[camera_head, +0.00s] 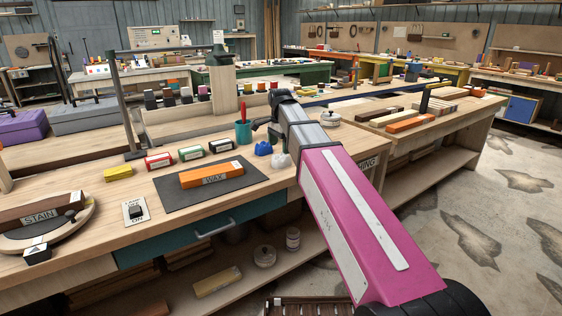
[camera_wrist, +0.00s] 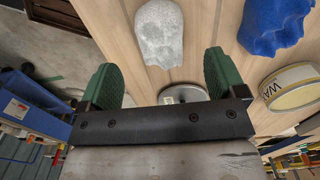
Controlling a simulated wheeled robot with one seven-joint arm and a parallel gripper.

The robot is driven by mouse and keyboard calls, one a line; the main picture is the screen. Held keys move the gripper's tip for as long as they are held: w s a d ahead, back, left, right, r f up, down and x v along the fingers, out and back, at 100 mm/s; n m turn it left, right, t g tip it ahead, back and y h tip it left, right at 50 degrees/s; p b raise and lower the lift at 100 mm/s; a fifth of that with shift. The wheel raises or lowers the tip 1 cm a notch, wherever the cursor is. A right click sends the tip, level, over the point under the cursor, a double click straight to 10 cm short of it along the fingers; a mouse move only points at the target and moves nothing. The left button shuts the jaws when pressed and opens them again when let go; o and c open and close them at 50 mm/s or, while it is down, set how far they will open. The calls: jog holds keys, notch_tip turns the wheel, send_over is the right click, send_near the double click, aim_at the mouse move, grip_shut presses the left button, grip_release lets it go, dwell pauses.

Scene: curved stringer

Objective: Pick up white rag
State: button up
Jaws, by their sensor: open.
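The white rag (camera_head: 281,160) is a small pale crumpled lump on the workbench, just left of my pink arm in the head view. In the wrist view the white rag (camera_wrist: 160,33) lies at the top, beyond and roughly between my fingertips, apart from them. My gripper (camera_wrist: 160,78) has two green-padded fingers spread wide, with nothing held between them. In the head view my gripper (camera_head: 264,122) is small and partly hidden by the wrist, above the bench behind the rag.
A blue rag (camera_head: 263,148) lies close beside the white one; it also shows in the wrist view (camera_wrist: 272,22). A teal cup (camera_head: 243,132) with a red-handled item stands behind them. A round tin (camera_head: 333,118) stands right of the arm. An orange wax block (camera_head: 212,174) lies on a dark mat.

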aim_at(281, 154)
jog(key=shift+w+d+f, duration=0.1)
jog(key=shift+f, duration=1.25)
jog(key=shift+w+d+f, duration=0.1)
jog(key=shift+f, duration=1.25)
jog(key=c, duration=1)
